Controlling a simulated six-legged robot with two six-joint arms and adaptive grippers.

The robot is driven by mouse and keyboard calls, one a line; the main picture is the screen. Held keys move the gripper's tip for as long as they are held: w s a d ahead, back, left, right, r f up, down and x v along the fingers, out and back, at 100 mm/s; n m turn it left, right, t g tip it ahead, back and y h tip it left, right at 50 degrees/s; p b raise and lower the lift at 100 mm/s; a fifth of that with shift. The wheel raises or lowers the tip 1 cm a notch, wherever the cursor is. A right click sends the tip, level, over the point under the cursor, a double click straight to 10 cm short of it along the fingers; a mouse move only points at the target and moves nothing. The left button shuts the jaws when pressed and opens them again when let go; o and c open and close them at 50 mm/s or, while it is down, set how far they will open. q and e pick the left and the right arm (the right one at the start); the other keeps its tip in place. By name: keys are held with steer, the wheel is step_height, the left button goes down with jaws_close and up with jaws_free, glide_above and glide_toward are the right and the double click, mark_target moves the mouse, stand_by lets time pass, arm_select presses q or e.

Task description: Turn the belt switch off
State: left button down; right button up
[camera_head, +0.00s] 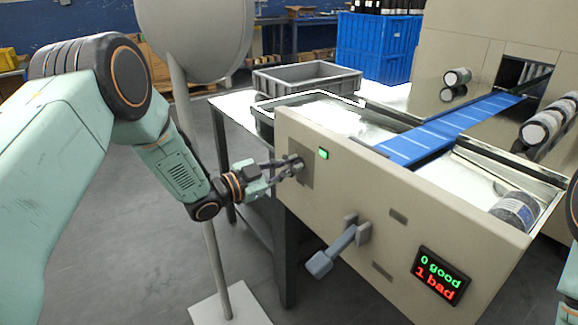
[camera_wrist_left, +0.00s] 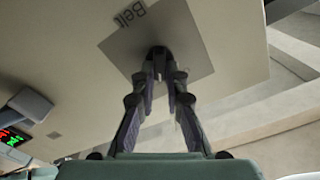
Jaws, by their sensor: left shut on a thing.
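The belt switch (camera_head: 299,164) is a small dark knob on a grey square plate at the left end of the beige machine panel. In the left wrist view the plate (camera_wrist_left: 195,50) carries the label "Belt" (camera_wrist_left: 129,15). My left gripper (camera_head: 290,166) reaches the panel from the left, its fingertips closed around the knob. In the left wrist view both fingers of the gripper (camera_wrist_left: 159,62) converge on the knob, which they mostly hide. A green lamp (camera_head: 323,154) beside the plate is lit. My right gripper is not in view.
A grey-blue lever (camera_head: 338,250) sticks out of the panel's lower middle. A grey bin (camera_head: 307,77) stands behind. A pole (camera_head: 205,215) stands near my left arm.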

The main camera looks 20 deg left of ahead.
arm_select(q)
steer(key=n+p, duration=0.2)
steer(key=n, duration=0.1)
steer(key=shift+a+r, duration=0.1)
steer(key=shift+r, duration=0.05)
steer(key=shift+w+a+n+p, duration=0.15)
steer(key=shift+n+p, duration=0.65)
steer(key=shift+n, duration=1.4)
steer(key=shift+w+a+n+p, duration=0.1)
steer(key=shift+n+p, duration=0.7)
steer(key=shift+n, duration=1.4)
steer(key=shift+f, duration=0.2)
steer(key=c, duration=1.4)
jaws_free()
